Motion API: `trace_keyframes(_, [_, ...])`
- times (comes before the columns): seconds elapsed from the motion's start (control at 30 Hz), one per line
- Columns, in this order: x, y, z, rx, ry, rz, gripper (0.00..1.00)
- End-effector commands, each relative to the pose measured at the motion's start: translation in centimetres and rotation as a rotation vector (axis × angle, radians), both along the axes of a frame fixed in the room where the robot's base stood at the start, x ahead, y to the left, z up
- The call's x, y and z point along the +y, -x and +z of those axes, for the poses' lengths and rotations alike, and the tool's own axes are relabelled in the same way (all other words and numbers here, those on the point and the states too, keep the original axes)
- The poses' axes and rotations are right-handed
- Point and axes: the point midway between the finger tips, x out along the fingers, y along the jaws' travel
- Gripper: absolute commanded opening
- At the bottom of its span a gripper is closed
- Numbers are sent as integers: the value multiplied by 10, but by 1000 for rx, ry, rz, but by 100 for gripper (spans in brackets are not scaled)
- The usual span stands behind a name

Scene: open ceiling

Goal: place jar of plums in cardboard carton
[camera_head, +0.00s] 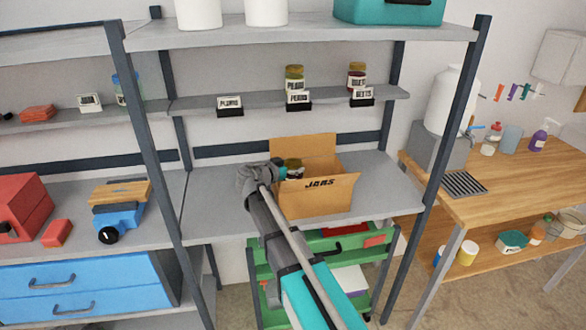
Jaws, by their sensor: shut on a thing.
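The open cardboard carton (330,194), marked JARS, stands on the grey middle shelf with its flaps up. My gripper (285,173) is at the carton's left side, shut on a dark jar with a yellowish lid, the jar of plums (295,167). The jar is at the carton's opening, in front of the back flap. I cannot tell whether it touches the carton's floor. Its lower part is hidden by the front wall, and its label cannot be read.
On the narrow shelf above, a PLUMS sign (230,104) has no jar behind it. A pears jar (295,76) and a beets jar (357,75) stand behind their signs. Shelf posts flank the bay. A green cart (262,272) is below. The shelf (220,200) left of the carton is clear.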

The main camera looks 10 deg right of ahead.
Motion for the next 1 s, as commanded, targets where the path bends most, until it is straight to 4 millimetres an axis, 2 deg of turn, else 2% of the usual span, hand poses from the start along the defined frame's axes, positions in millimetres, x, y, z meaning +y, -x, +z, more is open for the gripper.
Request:
trace_keyframes(0.9, [0,0,-11,0,2,0,26])
trace_keyframes(0.93, [0,0,-12,0,0,0,93])
trace_keyframes(1.0, [0,0,-12,0,0,1,100])
